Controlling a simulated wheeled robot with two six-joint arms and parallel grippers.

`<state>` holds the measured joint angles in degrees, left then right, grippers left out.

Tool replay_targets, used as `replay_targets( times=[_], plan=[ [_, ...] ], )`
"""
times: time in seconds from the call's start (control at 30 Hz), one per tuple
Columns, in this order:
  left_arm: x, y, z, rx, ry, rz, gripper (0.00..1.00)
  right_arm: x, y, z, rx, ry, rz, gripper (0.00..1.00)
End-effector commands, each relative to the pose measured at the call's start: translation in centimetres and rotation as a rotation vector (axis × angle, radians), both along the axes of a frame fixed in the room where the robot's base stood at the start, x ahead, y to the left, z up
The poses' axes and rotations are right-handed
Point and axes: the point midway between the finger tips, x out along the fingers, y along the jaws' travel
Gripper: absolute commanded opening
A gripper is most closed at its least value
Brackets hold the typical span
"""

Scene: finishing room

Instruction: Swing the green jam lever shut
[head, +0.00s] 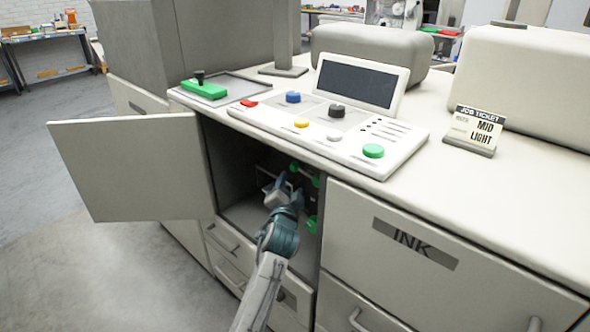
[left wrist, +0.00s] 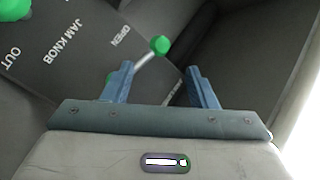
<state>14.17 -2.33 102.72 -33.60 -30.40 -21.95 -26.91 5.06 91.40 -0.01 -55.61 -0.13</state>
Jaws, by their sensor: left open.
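The green jam lever (left wrist: 160,45) has a green ball end on a thin metal rod. In the left wrist view the rod slants down-left from the ball to near the left-hand finger, beside the printed word OPEN. My left gripper (left wrist: 160,66) is open, with the ball just beyond the gap between its fingertips. I cannot tell whether a finger touches the rod. In the head view my left gripper (head: 284,186) reaches inside the open cabinet, hiding part of the dark panel. My right gripper is not in view.
A green jam knob (left wrist: 14,8) sits on the same panel. The cabinet door (head: 130,168) stands open at the left. Cabinet walls enclose the gripper closely, with the INK door (head: 400,260) at right. A control console (head: 340,145) lies on the counter above.

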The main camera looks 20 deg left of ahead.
Motion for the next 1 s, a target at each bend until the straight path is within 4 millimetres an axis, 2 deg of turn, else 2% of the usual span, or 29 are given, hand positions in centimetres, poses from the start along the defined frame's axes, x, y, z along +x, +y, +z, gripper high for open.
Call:
replay_targets(
  times=[0.5,0.7,1.0],
  plan=[
    [8.4,2.4,-0.1,-0.001,0.002,-0.001,0.53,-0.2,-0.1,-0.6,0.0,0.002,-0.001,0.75],
    [9.8,2.8,-0.1,-0.003,0.003,0.0,0.53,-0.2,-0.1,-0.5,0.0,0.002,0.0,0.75],
    [10.0,2.8,-0.1,-0.003,0.003,0.0,0.53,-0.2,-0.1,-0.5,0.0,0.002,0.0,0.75]
  ],
)
